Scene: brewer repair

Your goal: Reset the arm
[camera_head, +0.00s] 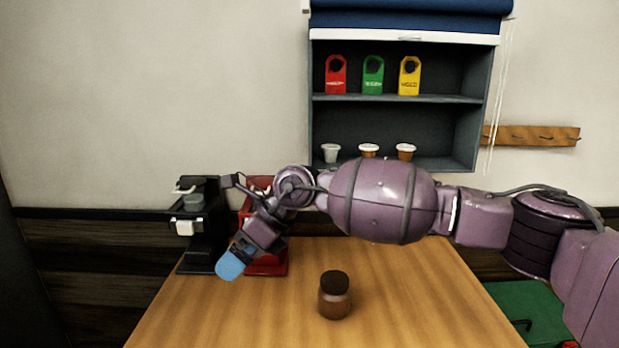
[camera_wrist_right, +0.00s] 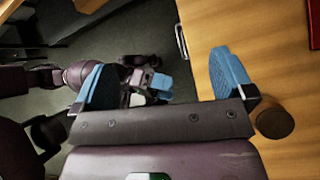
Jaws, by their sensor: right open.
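My right arm reaches in from the right of the head view and crosses over the table (camera_head: 400,290). My right gripper (camera_head: 230,265) hangs tilted down at the table's left side, in front of the black brewer (camera_head: 204,235) and a red machine (camera_head: 267,262). In the wrist view the right gripper (camera_wrist_right: 165,80) has its blue fingers wide apart with nothing between them. It points past the table edge toward the floor. What seems to be my left gripper (camera_wrist_right: 150,85) shows small beyond the fingers; its jaw state is unclear. The right arm partly hides the red machine.
A brown jar with a dark lid (camera_head: 335,298) stands mid-table. A wall cabinet (camera_head: 400,98) holds red (camera_head: 336,78), green (camera_head: 373,78) and yellow (camera_head: 409,78) packs above several small cups. A hook rail (camera_head: 535,134) is at right. A green surface (camera_head: 530,308) lies right of the table.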

